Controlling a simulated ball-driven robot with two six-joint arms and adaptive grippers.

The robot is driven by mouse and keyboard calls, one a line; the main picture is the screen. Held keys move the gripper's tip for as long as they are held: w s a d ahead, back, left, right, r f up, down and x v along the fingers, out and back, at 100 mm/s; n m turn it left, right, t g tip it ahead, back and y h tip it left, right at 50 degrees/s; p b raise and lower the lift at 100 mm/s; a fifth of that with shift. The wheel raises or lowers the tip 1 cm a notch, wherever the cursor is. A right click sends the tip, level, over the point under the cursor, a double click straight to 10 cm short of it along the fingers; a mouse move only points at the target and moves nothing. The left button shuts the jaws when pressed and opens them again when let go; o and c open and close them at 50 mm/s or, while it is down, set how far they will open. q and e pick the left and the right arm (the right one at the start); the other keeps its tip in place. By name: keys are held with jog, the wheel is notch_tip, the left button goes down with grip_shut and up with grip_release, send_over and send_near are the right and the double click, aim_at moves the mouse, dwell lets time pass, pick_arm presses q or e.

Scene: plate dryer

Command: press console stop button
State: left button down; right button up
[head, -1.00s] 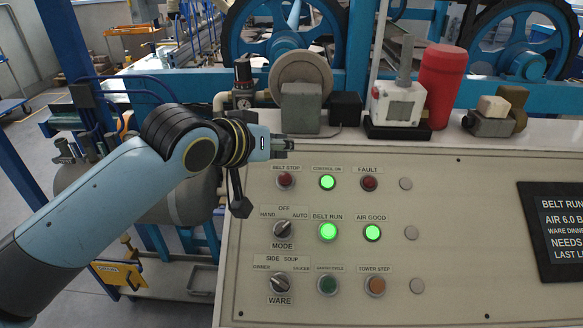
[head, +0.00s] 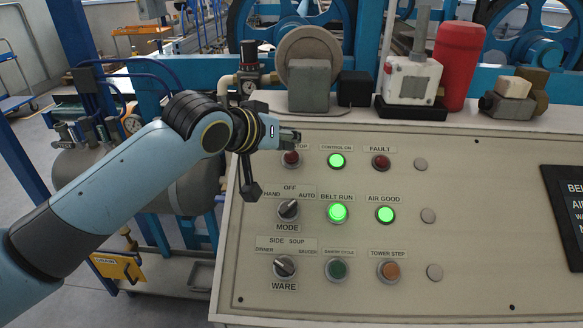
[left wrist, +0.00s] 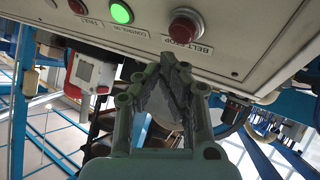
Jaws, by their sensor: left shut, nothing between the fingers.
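The belt stop button (head: 291,159) is a red round push button at the top left of the console (head: 470,220). My left gripper (head: 292,138) is shut and empty, just above this button, and covers part of its label in the head view. In the left wrist view the red belt stop button (left wrist: 186,25) stands out from the panel, and the shut fingertips (left wrist: 172,62) are below it in the picture, with a small gap between. The right gripper is not in view.
A lit green control button (head: 336,160) and a red fault button (head: 380,162) are to the right. Below are the mode knob (head: 288,210), ware knob (head: 285,266) and more buttons. A grey block (head: 309,88), white box (head: 411,80) and red cylinder (head: 458,65) stand on the console top.

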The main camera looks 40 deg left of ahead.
pick_arm(q)
jog(key=shift+w+a+f, duration=0.25)
jog(key=shift+w+f, duration=0.05)
jog(key=shift+f, duration=0.25)
dwell(0.9)
jog(key=shift+w+f, duration=0.1)
jog(key=shift+w+f, duration=0.1)
jog(key=shift+f, duration=0.15)
jog(key=shift+a, duration=0.1)
jog(key=shift+w+a+f, duration=0.1)
jog(key=shift+w+f, duration=0.1)
jog(key=shift+f, duration=0.2)
dwell(0.7)
dwell(0.3)
jog(key=shift+s+d+r+p, duration=0.2)
jog(key=shift+r+p, duration=0.2)
jog(key=shift+p, duration=0.15)
jog(key=shift+s+d+r+p, duration=0.1)
jog(key=shift+s+r+p, duration=0.1)
jog(key=shift+r+p, duration=0.25)
